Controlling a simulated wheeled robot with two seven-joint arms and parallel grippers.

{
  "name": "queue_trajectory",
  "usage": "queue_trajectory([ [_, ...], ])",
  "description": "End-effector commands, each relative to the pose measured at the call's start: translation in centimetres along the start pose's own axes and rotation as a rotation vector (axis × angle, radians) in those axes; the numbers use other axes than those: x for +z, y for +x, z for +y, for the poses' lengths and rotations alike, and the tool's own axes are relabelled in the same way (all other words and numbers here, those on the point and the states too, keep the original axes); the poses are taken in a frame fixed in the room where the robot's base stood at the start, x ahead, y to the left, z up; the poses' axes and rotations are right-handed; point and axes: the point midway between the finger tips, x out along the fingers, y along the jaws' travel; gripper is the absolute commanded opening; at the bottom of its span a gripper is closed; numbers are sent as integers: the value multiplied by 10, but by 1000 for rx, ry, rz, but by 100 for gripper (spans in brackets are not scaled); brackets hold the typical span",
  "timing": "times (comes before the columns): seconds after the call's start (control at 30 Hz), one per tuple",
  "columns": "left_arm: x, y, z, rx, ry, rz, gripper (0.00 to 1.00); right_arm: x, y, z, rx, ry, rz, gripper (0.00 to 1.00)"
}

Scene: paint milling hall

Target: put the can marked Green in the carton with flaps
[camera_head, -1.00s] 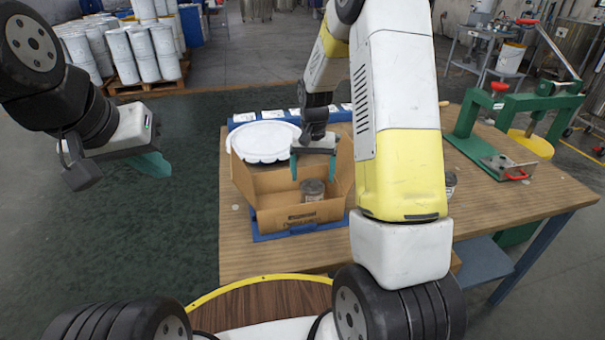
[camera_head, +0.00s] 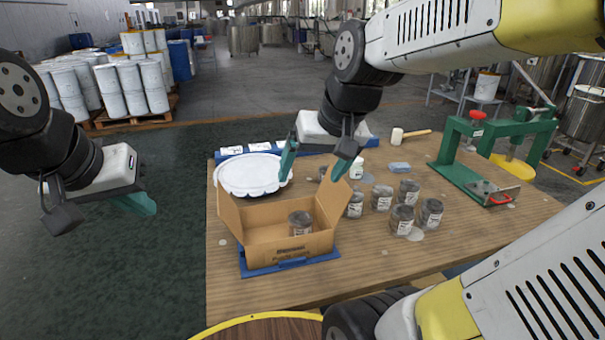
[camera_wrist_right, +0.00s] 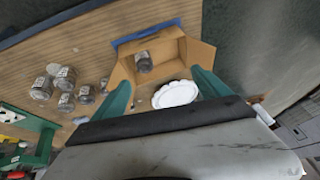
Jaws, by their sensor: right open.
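The open brown carton with flaps (camera_head: 262,249) stands on a blue tray (camera_head: 290,264) near the table's front left. One grey can (camera_head: 300,223) stands inside it; it also shows in the wrist view (camera_wrist_right: 144,62). I cannot read its label. My right gripper (camera_head: 317,170) is open and empty, above and behind the carton; its spread fingers (camera_wrist_right: 162,92) show in the wrist view. My left gripper (camera_head: 140,202) hangs left of the table, away from everything; its fingers are seen side-on. I cannot tell which can is marked Green.
Several similar cans (camera_head: 402,219) stand right of the carton. A white scalloped plate (camera_head: 252,175) lies behind it. A green press stand (camera_head: 462,165), a mallet (camera_head: 411,135) and a blue sponge (camera_head: 399,167) are farther back.

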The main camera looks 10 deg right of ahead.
Motion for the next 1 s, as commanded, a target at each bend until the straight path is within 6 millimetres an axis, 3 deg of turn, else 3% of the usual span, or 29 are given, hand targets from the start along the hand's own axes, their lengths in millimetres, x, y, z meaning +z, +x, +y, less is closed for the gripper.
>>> queue_trajectory([
  [0.1,0,0,0,0,0,0,0,24,-18,-5,-15,-39,63,86],
  [0.3,0,0,0,0,0,0,0,41,-26,-8,-22,-71,102,86],
  [1.0,0,0,0,0,0,0,0,42,-26,-8,-22,-72,103,86],
])
